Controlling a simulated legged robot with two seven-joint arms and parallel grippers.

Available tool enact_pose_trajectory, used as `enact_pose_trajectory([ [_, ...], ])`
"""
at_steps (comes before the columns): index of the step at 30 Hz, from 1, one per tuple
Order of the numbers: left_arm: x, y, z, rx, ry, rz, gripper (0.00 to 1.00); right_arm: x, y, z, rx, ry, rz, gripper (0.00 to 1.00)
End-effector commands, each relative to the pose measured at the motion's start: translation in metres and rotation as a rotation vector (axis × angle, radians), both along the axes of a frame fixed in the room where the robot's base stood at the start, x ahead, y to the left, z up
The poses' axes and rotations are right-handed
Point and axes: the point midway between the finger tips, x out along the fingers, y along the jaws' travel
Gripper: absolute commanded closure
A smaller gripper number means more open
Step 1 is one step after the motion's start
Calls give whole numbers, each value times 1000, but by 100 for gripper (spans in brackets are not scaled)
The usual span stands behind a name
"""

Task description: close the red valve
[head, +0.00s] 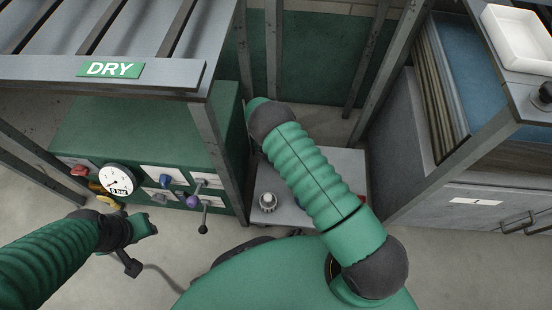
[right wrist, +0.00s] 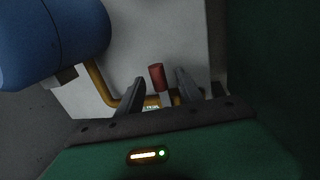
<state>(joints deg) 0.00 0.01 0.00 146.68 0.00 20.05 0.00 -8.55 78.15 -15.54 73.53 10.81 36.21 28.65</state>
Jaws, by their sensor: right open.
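In the right wrist view, a red valve handle (right wrist: 157,77) stands up on a pale metal stem beside a yellow pipe (right wrist: 98,84). My right gripper (right wrist: 160,88) is open, with one dark finger on each side of the handle. The fingers look apart from the handle; the depth between them is hard to judge. In the head view, my right arm reaches away beside the green cabinet, and its gripper is hidden. My left gripper (head: 137,245) is low at the left in front of the cabinet; whether its jaws are open is unclear.
A blue cylinder (right wrist: 55,40) is close to the left of my right gripper. The green cabinet (head: 135,140) carries a gauge (head: 117,180), a red knob (head: 79,170) and several levers under the DRY rack (head: 110,70). A low grey platform (head: 265,180) and rack posts flank my right arm.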

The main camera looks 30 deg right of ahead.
Motion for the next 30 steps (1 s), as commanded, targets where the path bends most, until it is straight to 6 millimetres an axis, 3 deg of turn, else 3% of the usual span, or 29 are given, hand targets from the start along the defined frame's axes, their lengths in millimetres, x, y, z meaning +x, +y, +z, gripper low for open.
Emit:
enact_pose_trajectory([
  [9, 0, 0, 48, 0, 0, 0, 64, 11, 15, 93, 1, -4, 2, 57],
  [15, 0, 0, 67, 0, 0, 0, 64, 16, 23, 139, 0, -1, 1, 57],
  [21, 0, 0, 72, 0, 0, 0, 64, 18, 27, 156, 0, 0, 1, 57],
  [30, 0, 0, 71, 0, 0, 0, 64, 18, 27, 156, 0, 0, 0, 57],
])
